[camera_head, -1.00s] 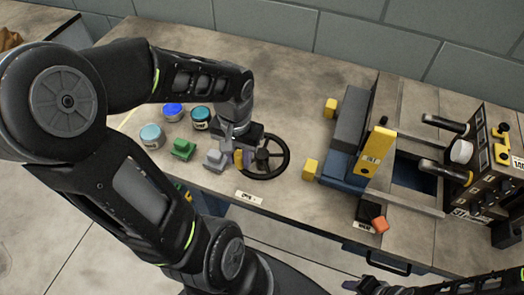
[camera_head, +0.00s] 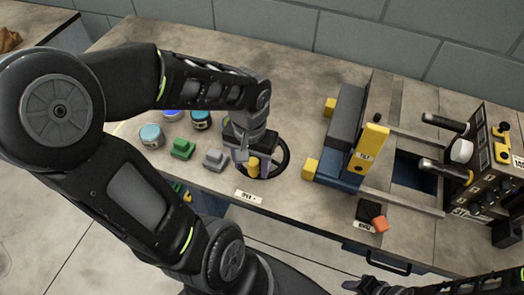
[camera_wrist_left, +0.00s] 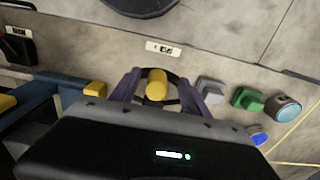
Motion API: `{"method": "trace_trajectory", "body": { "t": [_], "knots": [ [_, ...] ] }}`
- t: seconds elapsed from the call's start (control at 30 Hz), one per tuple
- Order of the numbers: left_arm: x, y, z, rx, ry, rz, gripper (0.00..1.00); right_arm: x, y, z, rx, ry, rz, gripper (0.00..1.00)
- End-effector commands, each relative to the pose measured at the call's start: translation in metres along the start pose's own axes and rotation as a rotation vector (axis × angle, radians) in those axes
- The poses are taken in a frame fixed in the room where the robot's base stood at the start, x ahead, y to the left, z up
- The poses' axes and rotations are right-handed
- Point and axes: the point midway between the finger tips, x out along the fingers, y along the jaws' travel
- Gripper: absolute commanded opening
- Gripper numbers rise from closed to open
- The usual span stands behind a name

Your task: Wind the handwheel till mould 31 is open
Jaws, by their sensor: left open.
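The black handwheel (camera_head: 284,160) lies on the bench, partly hidden by my left gripper. Its yellow knob (camera_head: 253,164) is at the near left of the rim. My left gripper (camera_head: 246,162) is open, with its fingers on either side of the knob. In the left wrist view the knob (camera_wrist_left: 157,84) sits between the two spread fingers (camera_wrist_left: 156,88); contact is unclear. The mould (camera_head: 350,115), grey and blue blocks with a yellow bar (camera_head: 371,150), stands right of the wheel. My right gripper (camera_head: 362,286) shows partly at the bottom edge.
Grey (camera_head: 215,159) and green (camera_head: 183,148) blocks and several jars (camera_head: 151,136) stand left of the wheel. A black block with an orange piece (camera_head: 379,224) lies front right. A control box (camera_head: 490,170) stands at the right. Bare bench lies behind the wheel.

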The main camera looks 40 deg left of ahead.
Motion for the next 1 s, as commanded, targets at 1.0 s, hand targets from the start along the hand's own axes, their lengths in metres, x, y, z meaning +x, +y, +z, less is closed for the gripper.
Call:
{"method": "trace_trajectory", "body": {
  "t": [1.0],
  "knots": [
    [-0.079,0.0,-0.001,0.0,0.003,0.0,0.55,-0.062,-0.024,0.002,0.002,-0.006,0.003,0.36]
  ]
}}
